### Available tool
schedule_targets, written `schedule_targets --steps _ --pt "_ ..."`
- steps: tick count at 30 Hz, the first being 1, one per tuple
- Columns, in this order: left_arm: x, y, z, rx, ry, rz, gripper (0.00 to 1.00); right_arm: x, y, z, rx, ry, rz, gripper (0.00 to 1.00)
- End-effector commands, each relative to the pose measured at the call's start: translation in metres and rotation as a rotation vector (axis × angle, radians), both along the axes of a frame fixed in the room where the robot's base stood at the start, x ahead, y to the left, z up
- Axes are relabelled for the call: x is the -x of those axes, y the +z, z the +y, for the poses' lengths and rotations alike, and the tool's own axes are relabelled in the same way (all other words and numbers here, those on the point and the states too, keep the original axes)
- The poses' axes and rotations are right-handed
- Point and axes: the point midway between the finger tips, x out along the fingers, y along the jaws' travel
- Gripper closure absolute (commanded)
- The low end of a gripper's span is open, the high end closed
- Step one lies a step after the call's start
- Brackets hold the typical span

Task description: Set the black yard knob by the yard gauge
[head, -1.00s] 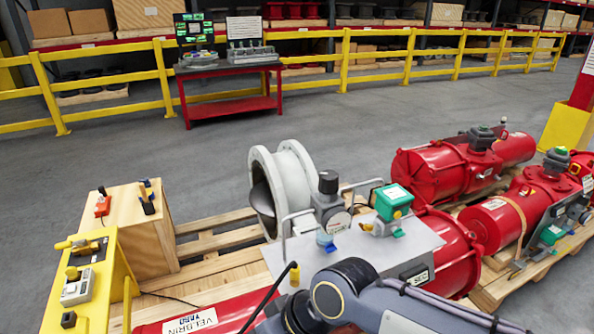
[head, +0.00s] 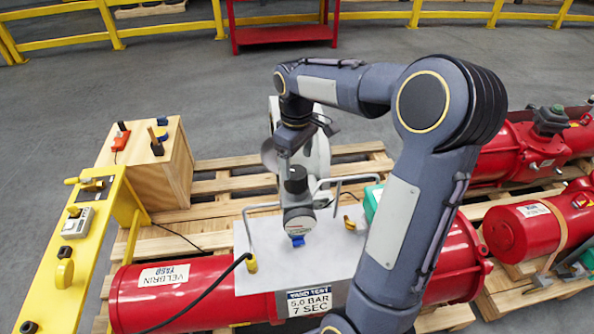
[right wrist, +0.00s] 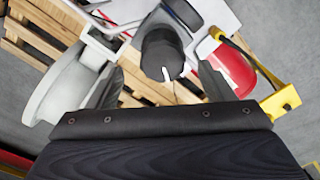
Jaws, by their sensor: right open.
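The black yard knob (head: 296,181) stands upright on top of a grey regulator with the round yard gauge (head: 298,223) on its front, above a pale plate (head: 262,272). The gauge's reading is too small to make out. My right gripper (head: 293,163) is directly above the knob, pointing down. In the right wrist view the knob (right wrist: 162,50) shows between the two dark fingers of my right gripper (right wrist: 160,78), with a gap on both sides. The knob has white marks at its edge. My left gripper is out of view.
A sign (head: 310,302) on the red cylinder reads "YARD TEST 5.0 BAR 7 SEC". Metal guard bars (head: 345,181) flank the regulator. A pale grey flanged valve body (head: 318,158) stands behind. A yellow panel (head: 60,295) and a wooden box (head: 165,178) are at the left.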

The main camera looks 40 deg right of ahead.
Motion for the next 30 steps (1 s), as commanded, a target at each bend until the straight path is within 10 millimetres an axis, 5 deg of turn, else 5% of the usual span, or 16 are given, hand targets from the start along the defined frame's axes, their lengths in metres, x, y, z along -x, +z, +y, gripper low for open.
schedule_targets --steps 9,21,30 --pt "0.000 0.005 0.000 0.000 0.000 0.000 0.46 0.001 -0.047 0.000 -0.001 -0.003 0.003 0.25" --pt "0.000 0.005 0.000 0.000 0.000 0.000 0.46 0.001 -0.056 0.000 -0.001 -0.002 -0.001 0.26" --pt "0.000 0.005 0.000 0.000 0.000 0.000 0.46 0.001 -0.055 0.000 -0.001 -0.002 -0.001 0.66"
